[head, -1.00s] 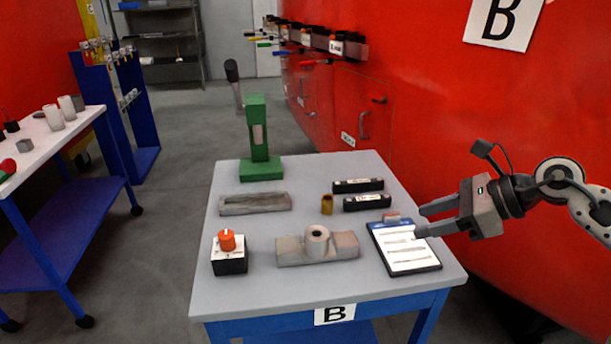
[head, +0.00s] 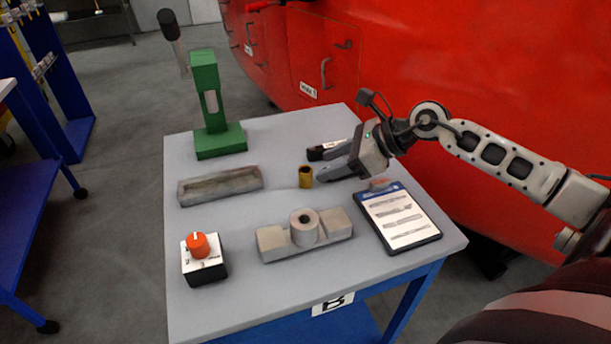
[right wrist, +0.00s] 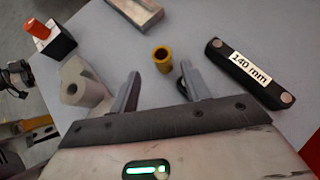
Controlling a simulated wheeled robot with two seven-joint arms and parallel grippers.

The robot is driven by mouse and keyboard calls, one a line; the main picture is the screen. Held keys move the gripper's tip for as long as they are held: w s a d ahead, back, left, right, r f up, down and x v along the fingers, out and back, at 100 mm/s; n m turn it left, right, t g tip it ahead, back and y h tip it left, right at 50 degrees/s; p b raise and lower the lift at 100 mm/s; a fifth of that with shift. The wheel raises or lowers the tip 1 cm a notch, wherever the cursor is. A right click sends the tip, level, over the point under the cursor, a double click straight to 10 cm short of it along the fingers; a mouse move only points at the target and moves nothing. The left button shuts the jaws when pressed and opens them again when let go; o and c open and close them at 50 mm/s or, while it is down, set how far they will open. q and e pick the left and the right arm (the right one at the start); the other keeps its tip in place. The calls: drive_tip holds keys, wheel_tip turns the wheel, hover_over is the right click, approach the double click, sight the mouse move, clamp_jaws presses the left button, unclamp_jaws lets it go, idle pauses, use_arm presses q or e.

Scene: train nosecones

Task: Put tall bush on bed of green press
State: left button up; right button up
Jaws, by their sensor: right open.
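A small brass-coloured bush (head: 305,177) stands upright on the table, with a dark hole in its top. My right gripper (head: 322,172) is open, its fingertips close to the bush's right side in the head view. In the right wrist view the bush (right wrist: 162,60) lies just beyond and between the two open fingertips (right wrist: 160,76), with nothing held. The green press (head: 208,95) stands at the table's back left; its green bed (head: 220,141) looks bare. My left gripper is out of view.
A grey channel block (head: 220,186) lies in front of the press. A grey block with a round collar (head: 304,229), a box with an orange knob (head: 203,262) and a clipboard (head: 400,218) are nearer. A black 140 mm bar (right wrist: 250,72) lies beside the gripper.

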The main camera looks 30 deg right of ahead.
sight(301, 173)
drive_tip(key=shift+p+x, duration=0.7)
drive_tip(key=shift+x, duration=2.8)
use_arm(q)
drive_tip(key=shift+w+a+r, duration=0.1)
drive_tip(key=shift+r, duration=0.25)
use_arm(e)
drive_tip(key=shift+d, duration=0.1)
drive_tip(key=c, duration=1)
drive_tip(key=shift+r, duration=0.1)
drive_tip(key=shift+r, duration=0.3)
wheel_tip(301, 173, up, 2)
drive_tip(key=shift+b, duration=0.45)
use_arm(q)
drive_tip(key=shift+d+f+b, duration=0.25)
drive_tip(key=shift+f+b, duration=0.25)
drive_tip(key=shift+b, duration=0.3)
use_arm(e)
drive_tip(key=s+a+r, duration=0.4)
drive_tip(key=s+r, duration=0.6)
drive_tip(key=s, duration=0.3)
drive_tip(key=shift+s, duration=0.4)
